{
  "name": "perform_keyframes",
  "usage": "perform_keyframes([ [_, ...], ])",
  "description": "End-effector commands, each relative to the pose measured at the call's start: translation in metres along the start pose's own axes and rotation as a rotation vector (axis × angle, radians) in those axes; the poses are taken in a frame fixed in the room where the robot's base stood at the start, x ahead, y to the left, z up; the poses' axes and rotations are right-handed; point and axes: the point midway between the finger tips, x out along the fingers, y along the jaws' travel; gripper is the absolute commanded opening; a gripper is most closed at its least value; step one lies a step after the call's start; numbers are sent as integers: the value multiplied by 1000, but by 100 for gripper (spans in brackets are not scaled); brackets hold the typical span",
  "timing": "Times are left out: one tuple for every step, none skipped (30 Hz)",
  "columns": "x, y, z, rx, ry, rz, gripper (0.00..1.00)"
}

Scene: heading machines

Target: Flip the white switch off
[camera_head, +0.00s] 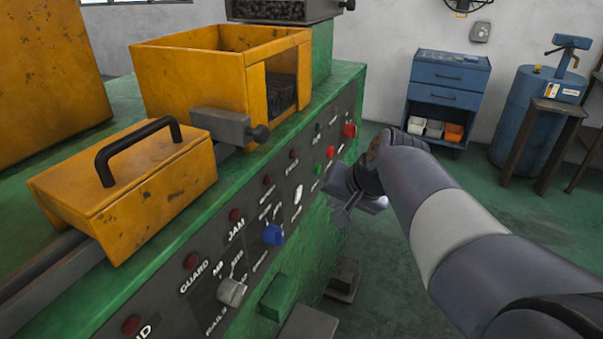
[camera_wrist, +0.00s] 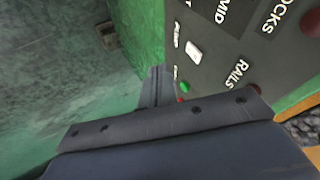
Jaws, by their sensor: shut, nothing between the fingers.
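The white switch (camera_head: 298,194) is a small pale rocker on the dark control panel of the green machine. It also shows in the wrist view (camera_wrist: 194,52), upper right of my fingers, with small lettering beside it. I cannot tell which way it is tipped. My gripper (camera_head: 338,205) is shut and empty, in front of the panel to the right of the switch in the head view. In the wrist view my fingertips (camera_wrist: 157,78) are left of and below the switch, apart from it.
A green button (camera_head: 317,169) and red buttons (camera_head: 330,152) lie further along the panel. A blue knob (camera_head: 273,235) and a grey knob (camera_head: 231,291) are nearer. A green block (camera_head: 278,297) juts out below. Green floor is open to the right, before a blue cabinet (camera_head: 447,80).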

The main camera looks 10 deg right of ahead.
Motion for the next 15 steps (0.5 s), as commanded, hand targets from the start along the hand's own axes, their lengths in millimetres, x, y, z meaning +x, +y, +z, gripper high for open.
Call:
perform_keyframes([
  [-6, -3, -13, 7, 22, -5, 0],
  [-9, -4, -18, 10, 32, -8, 0],
  [-12, -6, -24, 14, 43, -11, 0],
  [-13, -6, -27, 15, 50, -12, 0],
  [-14, -7, -29, 17, 54, -14, 0],
  [-15, -7, -31, 19, 58, -15, 0],
  [-16, -7, -32, 19, 60, -15, 0],
  [-16, -8, -32, 19, 61, -16, 0],
  [-16, -8, -32, 19, 62, -16, 0],
  [-16, -8, -32, 19, 62, -16, 0],
  [-16, -8, -32, 19, 61, -16, 0],
  [-16, -8, -32, 19, 61, -16, 0],
  [-16, -8, -32, 19, 61, -16, 0],
  [-16, -8, -32, 19, 61, -16, 0],
  [-16, -8, -32, 19, 60, -16, 0],
])
